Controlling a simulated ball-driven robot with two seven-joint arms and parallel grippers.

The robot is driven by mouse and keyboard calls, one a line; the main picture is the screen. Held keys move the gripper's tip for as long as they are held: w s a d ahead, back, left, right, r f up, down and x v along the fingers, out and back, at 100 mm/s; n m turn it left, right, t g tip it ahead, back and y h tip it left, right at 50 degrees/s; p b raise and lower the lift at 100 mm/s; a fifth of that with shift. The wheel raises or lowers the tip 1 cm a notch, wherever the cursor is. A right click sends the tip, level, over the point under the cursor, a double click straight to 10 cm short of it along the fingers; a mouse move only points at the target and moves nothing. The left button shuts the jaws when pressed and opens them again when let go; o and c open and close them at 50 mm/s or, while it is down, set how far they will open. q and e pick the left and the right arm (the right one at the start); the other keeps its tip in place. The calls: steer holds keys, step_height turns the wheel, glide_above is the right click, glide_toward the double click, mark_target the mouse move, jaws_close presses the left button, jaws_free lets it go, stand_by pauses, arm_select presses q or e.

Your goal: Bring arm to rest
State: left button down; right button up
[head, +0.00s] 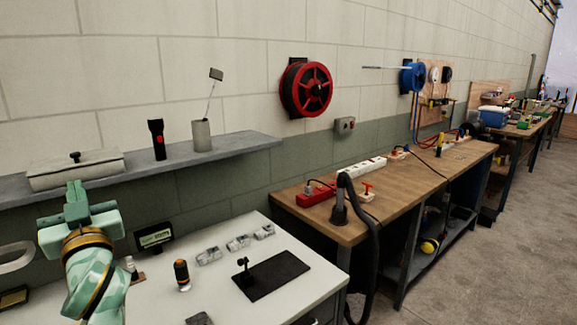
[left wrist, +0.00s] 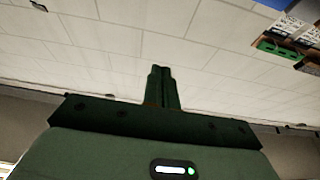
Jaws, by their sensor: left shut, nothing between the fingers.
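My left gripper (head: 76,196) is raised at the left of the head view, fingers up, in front of the shelf and above the white table. Its fingers are together with nothing between them. In the left wrist view the closed fingers (left wrist: 161,88) point up against the pale block wall or ceiling surface. My right gripper shows in neither view.
A grey shelf (head: 232,148) holds a box (head: 75,170), a black flashlight (head: 157,139) and a grey cup (head: 201,135). The white table (head: 215,290) bears a black mat (head: 271,275) and small parts. A wooden workbench (head: 400,186) stands to the right; open floor (head: 490,260) lies beyond.

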arm_select(q)
steer(key=s+d+f+m+g+h, duration=0.1)
steer(key=s+f+m+g+h, duration=0.2)
steer(key=f, duration=0.9)
steer(key=s+d+f+m+g+h, duration=0.1)
steer(key=s+f+m+g+h, duration=0.15)
steer(key=s+f+m, duration=0.65)
steer(key=s+d+f+m+g+h, duration=0.2)
steer(key=s+d+f+g, duration=0.1)
steer(key=s+f, duration=0.45)
steer(key=s+d+f+m+g+h, duration=0.1)
steer(key=s+d+f+g+h, duration=0.15)
steer(key=s+f, duration=0.55)
steer(key=s+d+f+g+h, duration=0.1)
steer(key=s+d+f+h, duration=0.1)
steer(key=f, duration=1)
steer(key=s+d+f+g+h, duration=0.1)
steer(key=d+f+g, duration=0.1)
steer(key=f, duration=1.1)
steer(key=s+f+n+g, duration=0.1)
steer(key=s+f, duration=0.7)
steer(key=s, duration=0.2)
steer(key=s+f+n+g+h, duration=0.1)
steer(key=s+f+n, duration=0.1)
steer(key=s+f, duration=0.6)
steer(key=s, duration=0.3)
steer(key=shift+g+h, duration=0.3)
steer(key=shift+g, duration=0.1)
steer(key=shift+f, duration=0.1)
